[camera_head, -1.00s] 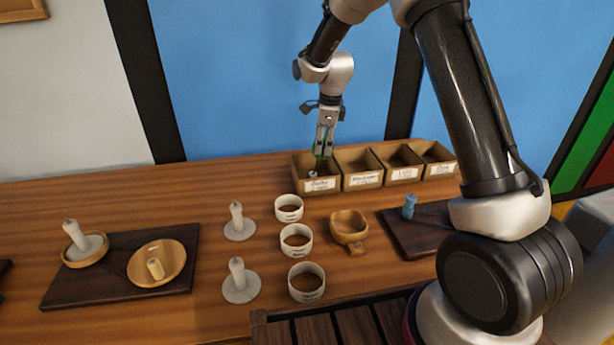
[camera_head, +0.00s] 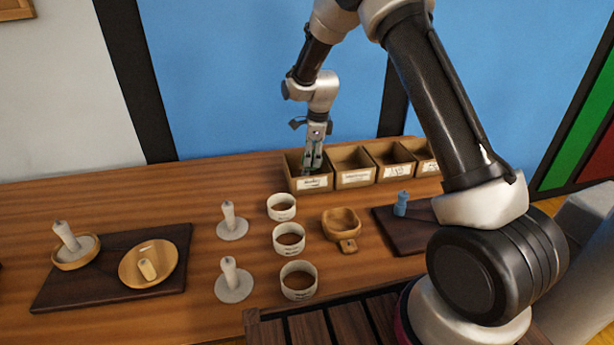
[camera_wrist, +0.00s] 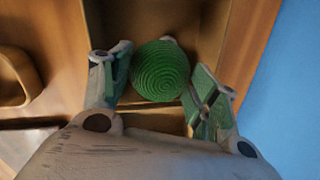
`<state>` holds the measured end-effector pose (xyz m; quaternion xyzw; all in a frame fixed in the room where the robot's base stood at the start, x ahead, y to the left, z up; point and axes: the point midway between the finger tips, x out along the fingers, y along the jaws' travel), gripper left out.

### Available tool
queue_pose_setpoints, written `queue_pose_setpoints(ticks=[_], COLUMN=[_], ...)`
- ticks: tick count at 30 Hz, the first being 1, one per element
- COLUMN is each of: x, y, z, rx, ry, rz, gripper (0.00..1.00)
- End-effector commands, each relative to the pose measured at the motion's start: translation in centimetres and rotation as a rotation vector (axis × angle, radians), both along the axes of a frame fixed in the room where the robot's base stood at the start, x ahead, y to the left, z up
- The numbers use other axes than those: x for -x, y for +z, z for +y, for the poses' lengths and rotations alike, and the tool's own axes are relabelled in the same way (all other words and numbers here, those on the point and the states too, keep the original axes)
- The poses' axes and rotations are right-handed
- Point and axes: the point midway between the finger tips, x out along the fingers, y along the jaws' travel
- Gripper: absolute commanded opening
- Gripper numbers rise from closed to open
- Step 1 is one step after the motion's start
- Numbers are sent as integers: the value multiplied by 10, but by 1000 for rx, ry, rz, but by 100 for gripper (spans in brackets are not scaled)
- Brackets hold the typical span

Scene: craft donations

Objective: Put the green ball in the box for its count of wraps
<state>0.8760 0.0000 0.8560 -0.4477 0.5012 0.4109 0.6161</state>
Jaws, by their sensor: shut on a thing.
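The green ball (camera_wrist: 160,70), ridged with wrapped rings, sits between the two fingers of my gripper (camera_wrist: 158,88) in the wrist view. My gripper (camera_head: 312,167) is shut on it, with the fingertips down inside the leftmost box (camera_head: 288,172) of the row. In the wrist view, the box walls (camera_wrist: 214,30) surround the ball; whether it touches the floor I cannot tell. To its right stand a second box (camera_head: 353,178), a third box (camera_head: 397,171) and a fourth box (camera_head: 424,160), partly hidden by my arm. Their front labels are too small to read.
Three white rings (camera_head: 281,208) stand in front of the boxes, beside a wooden scoop (camera_head: 342,224). Two white posts (camera_head: 229,221) are left of them. A dark board (camera_head: 110,285) with wooden dishes lies far left; another board (camera_head: 403,238) bears a blue piece (camera_head: 401,203).

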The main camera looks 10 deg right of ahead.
Motion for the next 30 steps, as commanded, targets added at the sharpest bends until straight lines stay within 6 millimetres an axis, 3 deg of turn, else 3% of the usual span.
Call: queue_pose_setpoints(ticks=[1, 2, 6, 19, 30], x=[0, 0, 0, 1, 12], y=[0, 0, 0, 7, 82], z=[0, 0, 0, 0, -5], rx=[0, 0, 0, 0, 0], ry=[0, 0, 0, 0, 0], rz=[0, 0, 0, -2, -3], gripper=[44, 62, 86, 86, 86])
